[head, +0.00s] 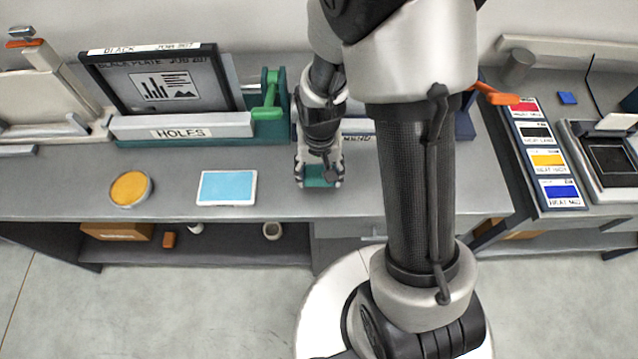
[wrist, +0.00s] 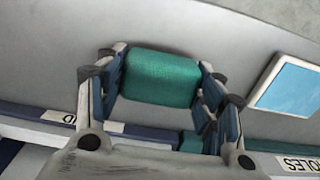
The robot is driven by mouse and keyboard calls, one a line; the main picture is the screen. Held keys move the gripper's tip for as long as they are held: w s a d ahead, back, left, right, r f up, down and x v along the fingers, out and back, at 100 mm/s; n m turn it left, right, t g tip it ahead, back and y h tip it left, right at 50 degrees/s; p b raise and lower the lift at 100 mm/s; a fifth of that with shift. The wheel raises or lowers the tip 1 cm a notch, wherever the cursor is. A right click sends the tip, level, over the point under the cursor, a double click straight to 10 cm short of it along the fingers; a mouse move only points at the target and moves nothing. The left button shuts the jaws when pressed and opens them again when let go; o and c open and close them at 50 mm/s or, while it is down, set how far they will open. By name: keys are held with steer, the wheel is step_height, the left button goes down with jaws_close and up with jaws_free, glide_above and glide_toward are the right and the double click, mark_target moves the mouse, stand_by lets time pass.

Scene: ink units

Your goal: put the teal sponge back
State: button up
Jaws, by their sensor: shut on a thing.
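The teal sponge (wrist: 160,78) is a rounded block between the two fingers of my gripper (wrist: 162,85) in the wrist view. Both fingers touch its sides. In the head view my gripper (head: 320,178) points down over the grey bench, near its front edge, with the sponge (head: 320,183) low between its fingers. I cannot tell whether the sponge touches the bench top. My arm hides part of the bench behind and right of the gripper.
A light blue pad in a white tray (head: 227,201) lies left of the gripper, with a round orange-yellow dish (head: 130,188) further left. Behind stands a press labelled HOLES (head: 181,126) with a green clamp (head: 267,100). Coloured cards (head: 547,160) are at right. Bench between gripper and blue tray is clear.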

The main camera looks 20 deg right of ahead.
mark_target(319, 189)
steer(key=shift+f+b, duration=0.6)
steer(key=shift+f, duration=1.65)
steer(key=shift+f, duration=0.2)
steer(key=o, duration=1)
